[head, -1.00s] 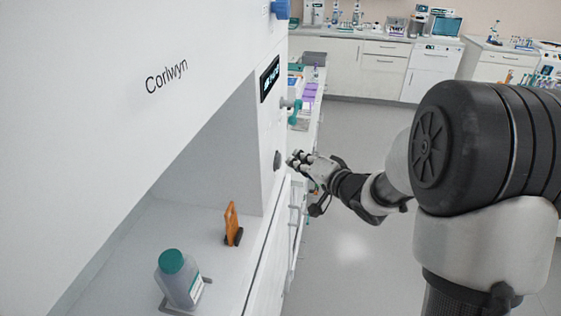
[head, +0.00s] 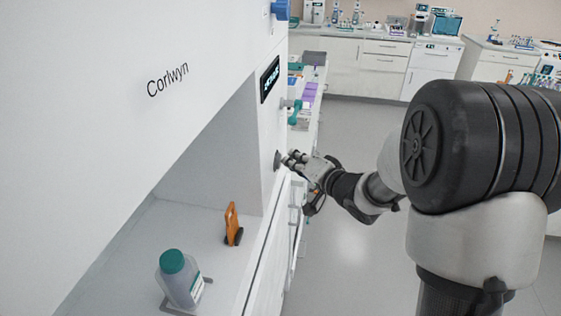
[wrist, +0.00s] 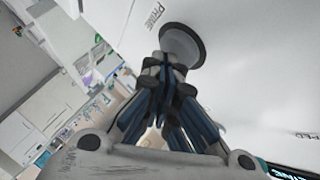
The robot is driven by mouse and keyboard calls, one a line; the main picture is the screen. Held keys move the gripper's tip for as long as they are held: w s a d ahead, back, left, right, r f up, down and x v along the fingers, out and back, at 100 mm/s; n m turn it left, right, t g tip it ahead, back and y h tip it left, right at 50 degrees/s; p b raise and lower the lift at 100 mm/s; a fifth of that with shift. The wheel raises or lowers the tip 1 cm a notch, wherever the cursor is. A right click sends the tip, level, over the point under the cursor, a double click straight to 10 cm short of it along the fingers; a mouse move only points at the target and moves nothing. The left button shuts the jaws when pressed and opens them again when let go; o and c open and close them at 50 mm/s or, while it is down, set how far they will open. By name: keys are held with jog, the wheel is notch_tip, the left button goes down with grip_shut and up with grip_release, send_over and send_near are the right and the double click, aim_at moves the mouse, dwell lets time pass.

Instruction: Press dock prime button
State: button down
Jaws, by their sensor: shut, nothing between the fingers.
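The dock prime button is a round dark grey button (wrist: 184,46) on the white machine front, with the label "PRIME" beside it in the wrist view. In the head view the button (head: 277,160) is mostly behind my fingertips. My gripper (head: 289,160) is shut and empty. Its fingertips are at the button's face and seem to touch it. In the wrist view the shut fingertips of my gripper (wrist: 164,64) overlap the button's lower left edge. I cannot tell whether the button is pushed in.
The white Corlwyn machine (head: 120,60) fills the left, with a small display (head: 270,79) above the button. A teal-capped bottle (head: 178,280) and an orange clip-like object (head: 232,224) stand in its open bay. Open floor (head: 350,250) lies to the right.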

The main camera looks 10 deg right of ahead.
jog(key=shift+w+a, duration=0.1)
jog(key=shift+a, duration=0.2)
dwell(0.5)
jog(key=shift+s+d+p, duration=0.3)
jog(key=shift+d+p, duration=0.15)
jog(key=shift+d, duration=0.4)
jog(key=d, duration=0.1)
jog(key=s+d+p, duration=0.1)
jog(key=d, duration=0.1)
jog(key=d+p, duration=0.1)
jog(key=shift+s+d, duration=0.3)
jog(key=shift+d, duration=0.1)
dwell(1.5)
jog(key=d, duration=0.1)
jog(key=s+d, duration=0.1)
jog(key=d, duration=0.1)
jog(key=shift+d+b, duration=0.3)
jog(key=shift+b, duration=0.1)
